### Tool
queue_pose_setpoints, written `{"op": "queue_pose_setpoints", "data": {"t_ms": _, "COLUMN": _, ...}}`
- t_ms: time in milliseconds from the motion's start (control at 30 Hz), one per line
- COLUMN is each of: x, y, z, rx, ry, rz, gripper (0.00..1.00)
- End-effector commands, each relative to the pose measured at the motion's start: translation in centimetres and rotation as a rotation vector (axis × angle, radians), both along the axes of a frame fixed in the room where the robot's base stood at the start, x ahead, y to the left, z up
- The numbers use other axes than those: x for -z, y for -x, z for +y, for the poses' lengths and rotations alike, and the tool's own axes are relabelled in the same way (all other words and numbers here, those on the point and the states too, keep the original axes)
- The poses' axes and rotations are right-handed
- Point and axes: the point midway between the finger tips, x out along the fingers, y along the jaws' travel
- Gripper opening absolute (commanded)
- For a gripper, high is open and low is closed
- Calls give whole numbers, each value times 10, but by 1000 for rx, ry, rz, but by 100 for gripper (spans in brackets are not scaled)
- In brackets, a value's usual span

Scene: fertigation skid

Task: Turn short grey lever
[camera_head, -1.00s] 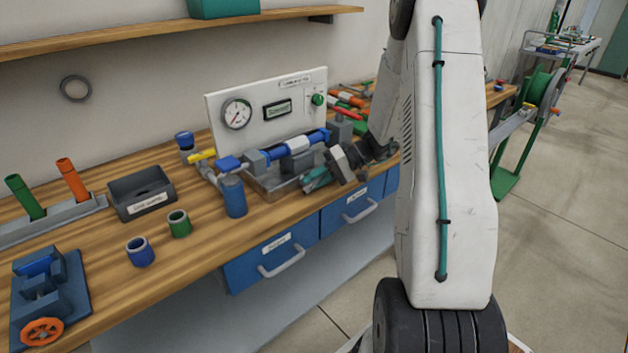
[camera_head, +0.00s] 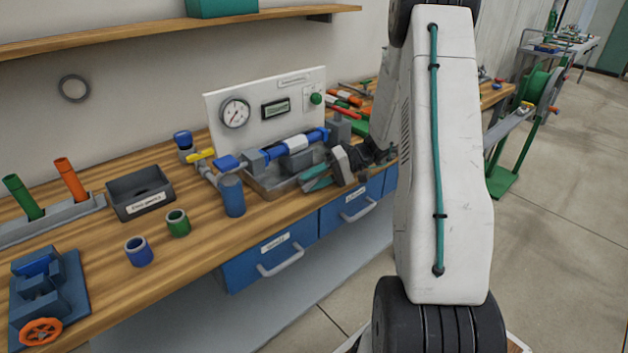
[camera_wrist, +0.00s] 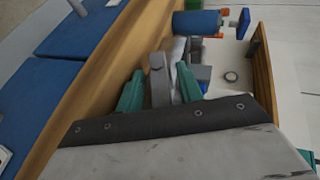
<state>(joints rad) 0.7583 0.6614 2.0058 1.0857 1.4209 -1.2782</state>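A short grey lever (camera_wrist: 158,82) stands between the two teal fingers of my gripper (camera_wrist: 159,76) in the wrist view. The fingers are spread, one on each side of it, with a narrow gap on both sides. In the head view my gripper (camera_head: 317,182) is low at the front edge of the metal tray (camera_head: 262,188), below the blue pipe. I cannot make out the lever clearly in the head view, where my gripper and wrist cover part of that area.
Behind stands a white panel with a gauge (camera_head: 236,113) and a green knob. A blue cylinder (camera_head: 232,195) and yellow-handled valve (camera_head: 200,156) are left of the tray. Blue drawers with handles (camera_head: 281,262) lie below the bench edge. A dark bin (camera_head: 140,192) is further left.

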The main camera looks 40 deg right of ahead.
Motion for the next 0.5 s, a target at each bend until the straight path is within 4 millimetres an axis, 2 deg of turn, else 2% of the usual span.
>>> {"op": "queue_pose_setpoints", "data": {"t_ms": 267, "x": -2, "y": 0, "z": 1, "rx": 0, "ry": 60, "rz": -3, "gripper": 40}}
{"op": "queue_pose_setpoints", "data": {"t_ms": 500, "x": -7, "y": 0, "z": 4, "rx": -2, "ry": 316, "rz": -14, "gripper": 40}}
